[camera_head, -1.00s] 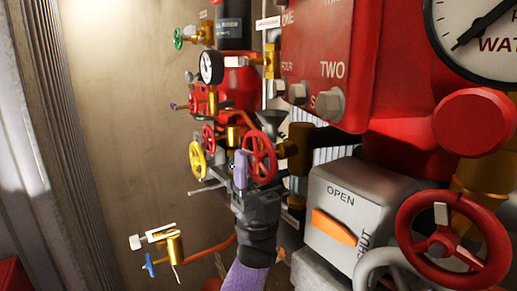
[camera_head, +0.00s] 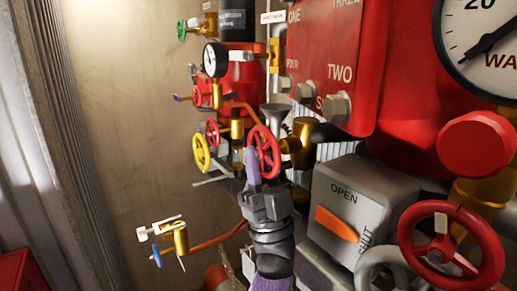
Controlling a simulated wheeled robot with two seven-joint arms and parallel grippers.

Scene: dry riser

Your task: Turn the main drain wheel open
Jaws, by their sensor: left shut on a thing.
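A red handwheel (camera_head: 265,152) stands on a brass valve (camera_head: 299,150) in the middle of the view. My left gripper (camera_head: 254,168) comes up from below, shut on the red wheel's near left rim. A purple finger shows upright against the rim, and the other finger is mostly hidden. No label on this wheel can be read, so I cannot tell from the picture alone that it is the main drain. My right gripper is not in view.
A larger red handwheel (camera_head: 451,246) and a grey OPEN/SHUT box (camera_head: 347,205) with an orange lever (camera_head: 337,224) stand at right. A yellow wheel (camera_head: 201,152) and a gauge (camera_head: 215,60) are left of the gripped wheel. A small blue-handled valve (camera_head: 157,256) sticks out lower left.

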